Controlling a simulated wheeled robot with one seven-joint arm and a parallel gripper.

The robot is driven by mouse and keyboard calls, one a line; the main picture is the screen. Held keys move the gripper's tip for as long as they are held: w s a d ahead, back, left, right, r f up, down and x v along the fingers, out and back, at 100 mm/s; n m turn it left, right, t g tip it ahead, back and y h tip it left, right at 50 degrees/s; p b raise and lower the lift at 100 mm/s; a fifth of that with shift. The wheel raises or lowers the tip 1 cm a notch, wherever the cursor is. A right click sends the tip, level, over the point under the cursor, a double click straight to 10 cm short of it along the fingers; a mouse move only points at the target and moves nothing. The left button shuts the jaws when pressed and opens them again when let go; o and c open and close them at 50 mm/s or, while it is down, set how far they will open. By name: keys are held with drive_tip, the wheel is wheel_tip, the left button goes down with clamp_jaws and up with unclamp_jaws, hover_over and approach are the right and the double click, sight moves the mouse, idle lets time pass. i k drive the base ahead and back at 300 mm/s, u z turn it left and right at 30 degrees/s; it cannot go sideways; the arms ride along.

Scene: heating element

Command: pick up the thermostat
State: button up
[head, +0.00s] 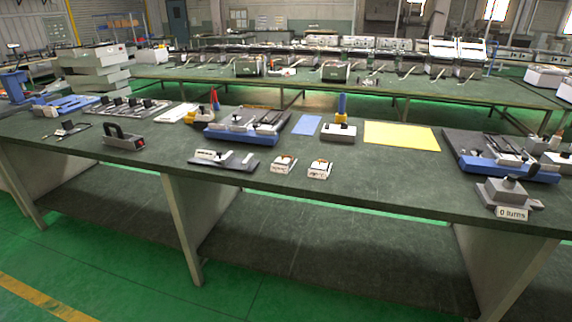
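I cannot tell for sure which thing is the thermostat. Two small white box-shaped parts with brown and dark tops stand side by side near the front middle of the green workbench (400,186): a left white box (283,165) and a right white box (319,170). They are apart from each other. Left of them lies a dark grey fixture (224,160) with a light piece on it. A grey device (505,194) with a black knob and a "0 turns" label stands at the right front. My gripper and arm are not in view.
Blue trays (246,126) with parts stand at the middle back and right. A black handled device (124,137) is at left. A yellow sheet (402,135) lies flat. The bench front between the white boxes and the labelled device is clear. More benches stand behind.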

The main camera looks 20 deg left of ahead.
sight(281, 164)
drive_tip(key=u, duration=0.3)
drive_tip(key=i, duration=1.55)
drive_tip(key=u, duration=0.9)
